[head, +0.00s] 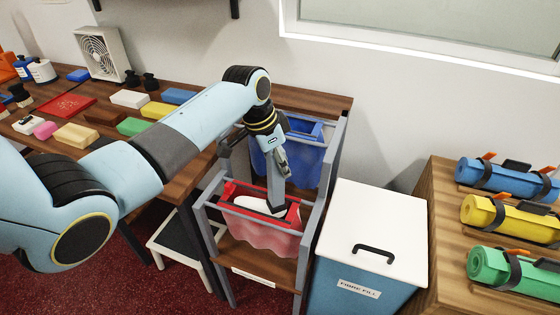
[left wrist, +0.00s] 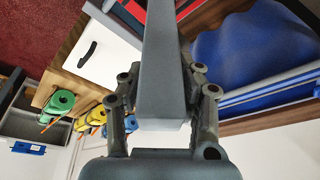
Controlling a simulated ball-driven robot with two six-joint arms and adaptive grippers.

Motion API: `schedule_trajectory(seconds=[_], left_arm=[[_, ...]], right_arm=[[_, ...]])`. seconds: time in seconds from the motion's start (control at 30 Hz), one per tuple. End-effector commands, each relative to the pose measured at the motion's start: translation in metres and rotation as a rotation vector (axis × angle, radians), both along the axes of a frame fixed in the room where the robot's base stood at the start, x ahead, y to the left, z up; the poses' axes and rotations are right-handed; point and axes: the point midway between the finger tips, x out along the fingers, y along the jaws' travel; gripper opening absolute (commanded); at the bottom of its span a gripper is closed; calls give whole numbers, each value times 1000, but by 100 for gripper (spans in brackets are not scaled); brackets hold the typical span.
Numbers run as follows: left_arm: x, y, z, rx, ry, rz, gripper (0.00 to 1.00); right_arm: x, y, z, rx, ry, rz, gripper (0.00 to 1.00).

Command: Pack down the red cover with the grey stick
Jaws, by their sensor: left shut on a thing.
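The red cover (head: 262,230) hangs open-topped in a grey frame, with some white filling (head: 251,203) showing in its mouth. My left gripper (head: 281,160) is above the cover, shut on the grey stick (head: 276,192), which points down. The stick's lower end is in the cover's mouth, beside the white filling; I cannot tell whether it presses on it. In the left wrist view the grey stick (left wrist: 160,65) runs between the fingers, and a strip of red (left wrist: 188,8) shows beyond it. My right gripper is not in view.
A blue cover (head: 292,158) hangs behind the red one. A white-lidded fibre fill bin (head: 372,225) stands close on the right. A wooden counter with several rolls, including a yellow roll (head: 510,218), is further right. Coloured blocks lie on the left counter.

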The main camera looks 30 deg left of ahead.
Motion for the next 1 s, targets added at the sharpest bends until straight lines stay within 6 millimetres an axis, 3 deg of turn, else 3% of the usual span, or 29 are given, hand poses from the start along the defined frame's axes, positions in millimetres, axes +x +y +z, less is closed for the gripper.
schedule_trajectory(seconds=[1.0], left_arm=[[0, 0, -47, 0, -1, 0, 7]], right_arm=[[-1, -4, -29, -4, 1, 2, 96]])
